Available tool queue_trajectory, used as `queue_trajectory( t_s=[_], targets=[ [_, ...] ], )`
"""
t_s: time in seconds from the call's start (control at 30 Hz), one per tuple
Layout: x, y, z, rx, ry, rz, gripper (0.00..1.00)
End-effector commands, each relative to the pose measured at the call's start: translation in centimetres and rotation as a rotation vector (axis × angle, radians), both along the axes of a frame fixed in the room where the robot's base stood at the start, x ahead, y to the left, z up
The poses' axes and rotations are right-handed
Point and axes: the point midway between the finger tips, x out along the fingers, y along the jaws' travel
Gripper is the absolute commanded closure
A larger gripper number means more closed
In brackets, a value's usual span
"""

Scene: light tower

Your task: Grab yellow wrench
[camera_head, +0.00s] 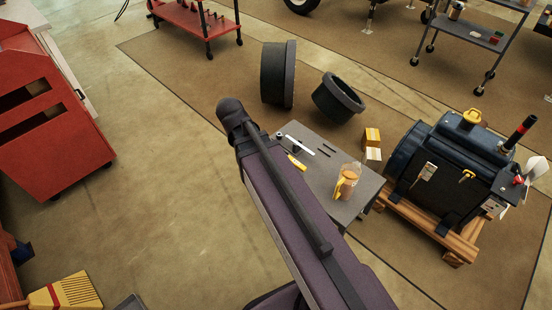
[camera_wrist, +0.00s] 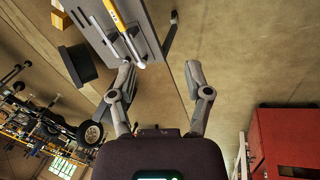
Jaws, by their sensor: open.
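A small grey table (camera_head: 330,170) stands in the middle of the head view. A yellow tool (camera_head: 297,162), which looks like the yellow wrench, lies near its left edge, close to my arm. In the wrist view a long yellow tool (camera_wrist: 116,14) lies at the top on the grey table (camera_wrist: 150,14), with pale metal tools beside it. My gripper (camera_wrist: 159,72) is open and empty, its two fingers spread wide below the table edge. In the head view my gripper is not clearly visible.
A jar (camera_head: 347,180) with orange-brown contents and yellow boxes (camera_head: 372,137) are on or by the table. A dark engine (camera_head: 455,160) on a wooden pallet stands right. A red cabinet (camera_head: 50,110) stands left, with open floor between.

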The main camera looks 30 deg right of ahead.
Motion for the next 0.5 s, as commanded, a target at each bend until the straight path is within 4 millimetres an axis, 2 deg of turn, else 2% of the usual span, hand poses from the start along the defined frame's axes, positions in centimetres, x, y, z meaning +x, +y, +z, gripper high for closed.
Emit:
queue_trajectory(
  t_s=[0.03, 0.5],
  targets=[
    [0.7, -0.3, -2.0, -0.023, -0.005, 0.005, 0.36],
    [4.9, -3.1, -9.7, -0.245, -0.045, 0.058, 0.36]
  ],
)
